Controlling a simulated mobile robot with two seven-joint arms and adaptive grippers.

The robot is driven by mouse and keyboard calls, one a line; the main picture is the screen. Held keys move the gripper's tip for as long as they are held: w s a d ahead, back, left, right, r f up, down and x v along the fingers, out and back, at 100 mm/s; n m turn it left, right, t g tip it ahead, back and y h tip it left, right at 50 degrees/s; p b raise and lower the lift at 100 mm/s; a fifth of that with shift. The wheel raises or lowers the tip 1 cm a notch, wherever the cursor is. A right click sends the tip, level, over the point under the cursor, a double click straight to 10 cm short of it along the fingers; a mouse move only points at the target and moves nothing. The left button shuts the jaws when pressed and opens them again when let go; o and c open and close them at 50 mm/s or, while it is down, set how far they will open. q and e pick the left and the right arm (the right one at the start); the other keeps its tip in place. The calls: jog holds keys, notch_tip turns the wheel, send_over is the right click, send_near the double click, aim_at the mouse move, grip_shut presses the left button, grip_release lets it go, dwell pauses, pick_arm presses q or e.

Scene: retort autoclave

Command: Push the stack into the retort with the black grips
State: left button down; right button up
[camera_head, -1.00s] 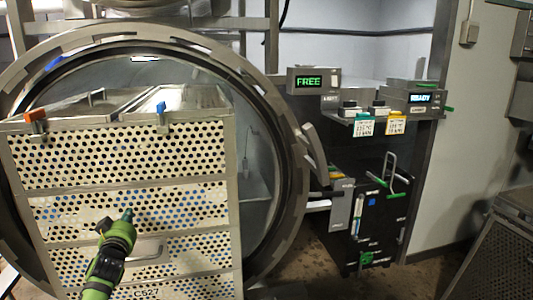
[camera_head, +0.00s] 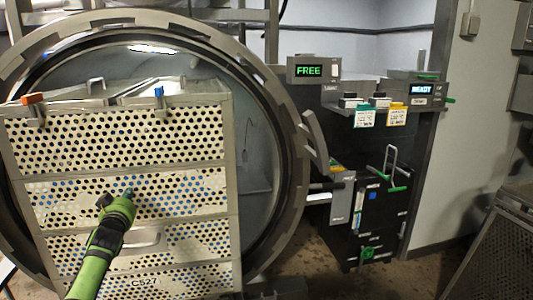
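The stack (camera_head: 120,182) is a tall set of pale perforated metal trays on the left, marked C527. It stands upright in front of the round retort opening (camera_head: 292,150); how deep it reaches inside is hidden. My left gripper (camera_head: 127,193), green and black, is in front of the stack's middle tray, above a grey metal handle (camera_head: 142,241). Its fingertips are mostly hidden behind its own body, so I cannot tell whether they touch the stack or are open. I cannot make out black grips on the stack. My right gripper is out of view.
An orange clip (camera_head: 33,99) and a blue clip (camera_head: 158,91) sit on the stack's top edge. Right of the retort are a FREE display (camera_head: 309,69), a READY display (camera_head: 422,90) and a black cabinet (camera_head: 372,225). Floor shows between the cabinet and the perforated rack (camera_head: 500,255) at right.

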pick_arm(q)
jog(key=p+v, duration=0.7)
jog(key=v, duration=0.1)
jog(key=shift+s+f, duration=0.15)
jog(key=shift+s, duration=0.2)
jog(key=shift+f, duration=0.1)
